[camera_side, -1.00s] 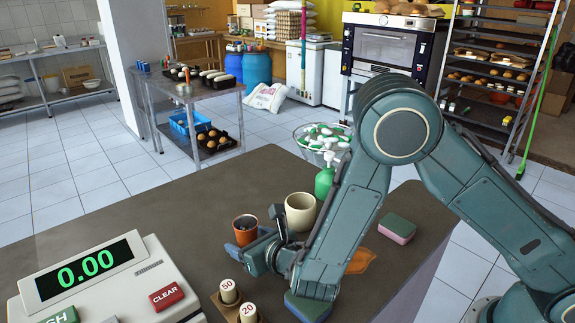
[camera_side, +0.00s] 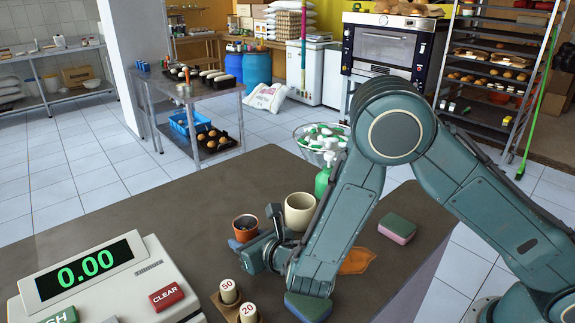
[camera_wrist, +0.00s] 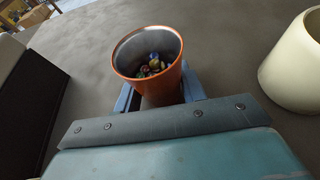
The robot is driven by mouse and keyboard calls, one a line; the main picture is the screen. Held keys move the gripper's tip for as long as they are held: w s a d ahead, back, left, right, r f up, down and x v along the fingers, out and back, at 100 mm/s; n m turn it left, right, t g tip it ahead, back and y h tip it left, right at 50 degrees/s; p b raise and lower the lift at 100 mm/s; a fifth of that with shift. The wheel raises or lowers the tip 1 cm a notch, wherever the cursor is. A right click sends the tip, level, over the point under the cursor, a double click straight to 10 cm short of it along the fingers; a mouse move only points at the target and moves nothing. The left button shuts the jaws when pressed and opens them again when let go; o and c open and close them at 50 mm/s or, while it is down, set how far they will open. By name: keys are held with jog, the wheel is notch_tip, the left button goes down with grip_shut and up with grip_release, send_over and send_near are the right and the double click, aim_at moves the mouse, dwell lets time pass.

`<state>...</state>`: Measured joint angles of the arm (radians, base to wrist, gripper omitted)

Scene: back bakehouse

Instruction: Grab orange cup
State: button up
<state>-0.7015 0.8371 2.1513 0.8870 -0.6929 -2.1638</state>
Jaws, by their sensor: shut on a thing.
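The orange cup (camera_side: 245,229) stands upright on the dark counter in the side view, with my gripper (camera_side: 255,243) at its near side. In the wrist view the orange cup (camera_wrist: 147,62) has a metallic inside and holds several small, dark, coloured round things. The blue fingers of my gripper (camera_wrist: 158,97) are on both sides of the cup and shut on it. The lower part of the cup is partly hidden by the gripper. I cannot tell if its base touches the counter.
A cream cup (camera_side: 299,212) stands close to the right, also in the wrist view (camera_wrist: 296,68). A scale (camera_side: 95,285) and weights marked 50 (camera_side: 228,292) and 20 (camera_side: 248,314) are nearby. The counter behind is clear.

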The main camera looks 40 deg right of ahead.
jog(key=shift+r, duration=0.15)
notch_tip(320, 180, up, 20)
dwell(1.0)
jog(key=shift+f, duration=0.3)
dwell(0.4)
